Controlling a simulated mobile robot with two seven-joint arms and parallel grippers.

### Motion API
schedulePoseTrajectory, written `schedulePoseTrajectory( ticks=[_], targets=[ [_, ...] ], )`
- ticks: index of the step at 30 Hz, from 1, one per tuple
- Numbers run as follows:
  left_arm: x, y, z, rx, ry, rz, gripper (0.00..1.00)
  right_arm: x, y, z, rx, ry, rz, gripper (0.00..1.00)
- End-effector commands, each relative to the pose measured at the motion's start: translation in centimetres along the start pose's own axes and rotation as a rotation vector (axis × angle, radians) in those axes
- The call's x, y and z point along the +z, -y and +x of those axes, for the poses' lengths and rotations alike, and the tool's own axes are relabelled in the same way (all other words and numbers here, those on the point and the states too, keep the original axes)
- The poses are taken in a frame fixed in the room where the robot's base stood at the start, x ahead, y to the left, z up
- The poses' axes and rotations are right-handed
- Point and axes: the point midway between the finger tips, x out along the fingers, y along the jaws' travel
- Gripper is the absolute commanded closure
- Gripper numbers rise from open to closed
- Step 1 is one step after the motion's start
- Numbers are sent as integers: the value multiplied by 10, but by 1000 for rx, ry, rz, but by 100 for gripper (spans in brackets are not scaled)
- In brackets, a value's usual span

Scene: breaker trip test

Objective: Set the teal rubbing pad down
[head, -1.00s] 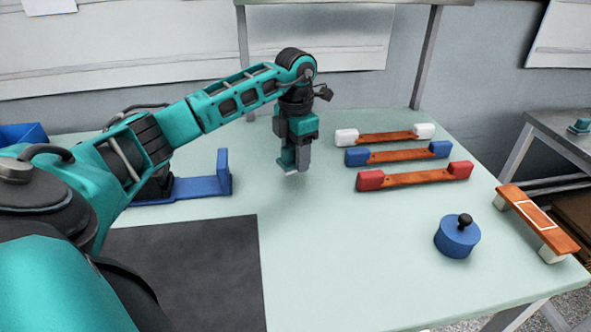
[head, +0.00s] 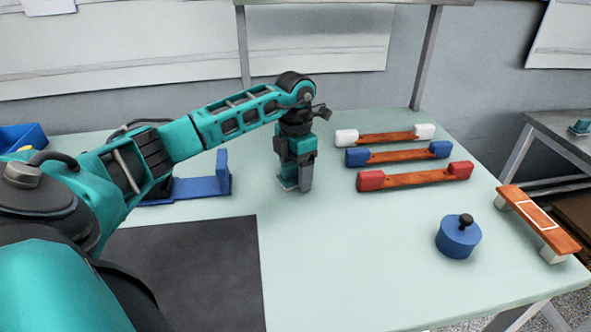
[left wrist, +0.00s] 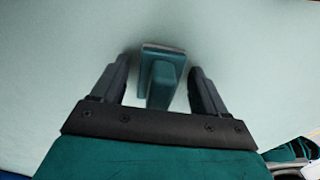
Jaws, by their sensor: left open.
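The teal rubbing pad (left wrist: 163,72) is between the fingers of my left gripper (left wrist: 160,85) in the left wrist view. It has a raised teal grip and a wider base with a pale edge. A gap shows on each side of the grip, so the fingers are open around it, not pressing on it. In the head view my left gripper (head: 297,184) is low over the pale green table (head: 330,240), pointing down. The pad's base (head: 288,184) shows at the fingertips, at the table surface. My right gripper is not in view.
Right of the gripper lie bars with white (head: 346,137), blue (head: 356,157) and red (head: 370,180) ends. A blue knobbed cylinder (head: 457,240) stands front right. A blue bracket (head: 200,187) and dark mat (head: 190,265) lie left. The table in front of the gripper is clear.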

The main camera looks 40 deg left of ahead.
Motion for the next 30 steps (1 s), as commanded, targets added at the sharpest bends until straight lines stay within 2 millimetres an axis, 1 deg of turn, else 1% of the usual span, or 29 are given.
schedulePoseTrajectory(
  ticks=[6,10,14,21,25,27,30],
  targets=[
    [0,0,-1,0,0,0,26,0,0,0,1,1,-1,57],
    [0,0,-11,1,2,0,26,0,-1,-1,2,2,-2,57],
    [1,-1,-35,2,5,-1,26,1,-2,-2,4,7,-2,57],
    [1,0,-88,1,5,0,26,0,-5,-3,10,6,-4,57],
    [0,0,-108,1,2,-1,26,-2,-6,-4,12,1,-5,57],
    [1,0,-116,1,2,-1,26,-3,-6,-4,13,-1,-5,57],
    [0,0,-122,0,0,-1,26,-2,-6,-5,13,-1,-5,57]
  ],
)
